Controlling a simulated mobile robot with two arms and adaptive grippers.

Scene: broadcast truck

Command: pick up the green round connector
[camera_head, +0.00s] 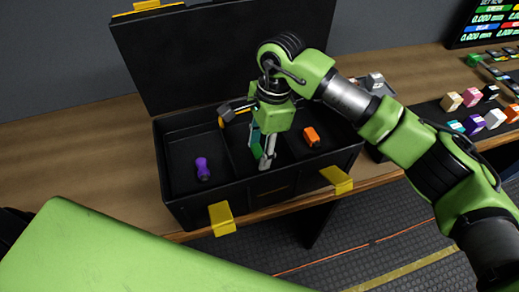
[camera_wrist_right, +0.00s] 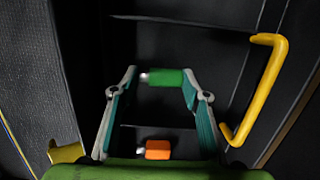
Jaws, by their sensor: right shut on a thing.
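The green round connector (camera_wrist_right: 165,77) lies crosswise between the fingertips in the right wrist view, with a pale metal end at its left. My right gripper (camera_head: 264,160) is shut on it; it also shows in the right wrist view (camera_wrist_right: 163,82). In the head view the gripper points down into the middle compartment of the open black case (camera_head: 270,193). There the connector is mostly hidden by the fingers. I cannot tell whether it still touches the case floor. My left gripper is not in view.
A purple connector (camera_head: 203,169) stands in the left compartment. An orange connector (camera_head: 310,137) lies in the right one and also shows in the wrist view (camera_wrist_right: 158,149). Dividers and the raised lid (camera_head: 200,55) bound the space. Coloured blocks (camera_head: 473,123) stand farther right.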

